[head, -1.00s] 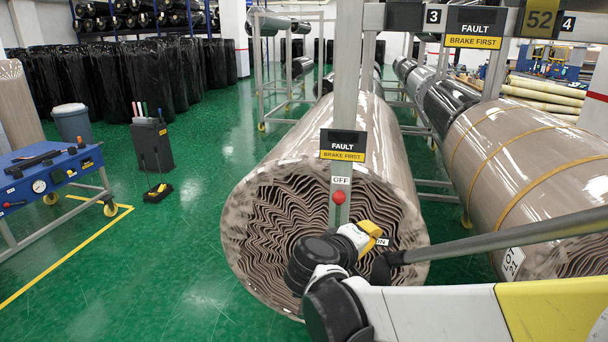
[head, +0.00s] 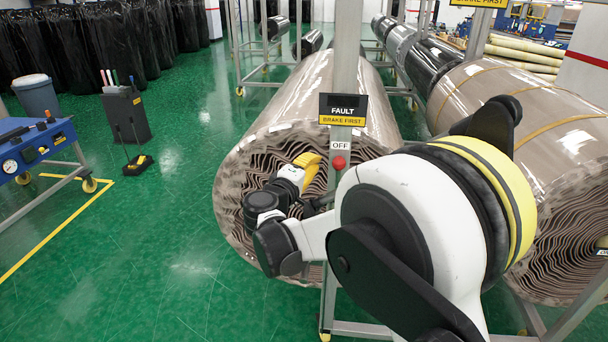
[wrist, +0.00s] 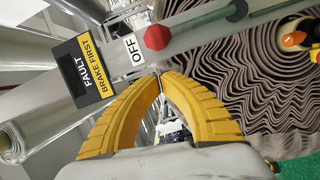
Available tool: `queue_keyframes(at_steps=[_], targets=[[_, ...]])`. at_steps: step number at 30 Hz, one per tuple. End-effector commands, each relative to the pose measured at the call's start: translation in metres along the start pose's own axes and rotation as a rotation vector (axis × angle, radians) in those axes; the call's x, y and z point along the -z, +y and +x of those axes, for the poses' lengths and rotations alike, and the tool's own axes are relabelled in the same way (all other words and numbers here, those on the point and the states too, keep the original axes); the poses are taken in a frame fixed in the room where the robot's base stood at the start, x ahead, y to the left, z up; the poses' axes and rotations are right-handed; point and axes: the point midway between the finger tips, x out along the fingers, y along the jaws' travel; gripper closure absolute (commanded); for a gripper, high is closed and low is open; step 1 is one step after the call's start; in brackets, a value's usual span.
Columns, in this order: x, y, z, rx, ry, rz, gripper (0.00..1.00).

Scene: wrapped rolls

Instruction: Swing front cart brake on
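The front cart's upright post (head: 347,60) carries a FAULT / BRAKE FIRST sign (head: 343,109) and an OFF label (head: 340,146). The brake's red knob (head: 339,162) sits just below OFF. In the wrist view the red knob (wrist: 158,37) is beside the OFF label (wrist: 132,48), and a green bar (wrist: 205,22) runs from it along the post. My gripper (head: 312,160) is left of the knob, in front of the roll's end. In the wrist view its yellow fingers (wrist: 159,75) meet at the tips, with nothing seen between them, and appear apart from the knob.
The large brown wrapped roll (head: 310,100) lies behind the post. Another strapped roll (head: 550,90) lies at right. A blue bench (head: 35,148) and a black bin (head: 128,118) stand at left. Green floor (head: 150,250) is clear at front left. An orange knob (wrist: 293,39) shows in the wrist view.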

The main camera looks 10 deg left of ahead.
Motion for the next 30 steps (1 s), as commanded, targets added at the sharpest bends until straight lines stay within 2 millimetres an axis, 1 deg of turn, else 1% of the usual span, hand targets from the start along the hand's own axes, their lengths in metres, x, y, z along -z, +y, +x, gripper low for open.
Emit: queue_keyframes(at_steps=[1,3,8,22,30], targets=[[-0.009,-0.002,0.006,0.0,-0.003,0.0,1.0],[-0.016,-0.002,0.012,0.0,-0.003,0.0,1.0],[-0.024,-0.001,0.021,0.0,-0.002,0.0,1.0],[-0.026,0.001,0.023,0.002,-0.001,0.004,1.0],[-0.033,0.004,0.025,0.017,-0.001,0.051,1.0]])
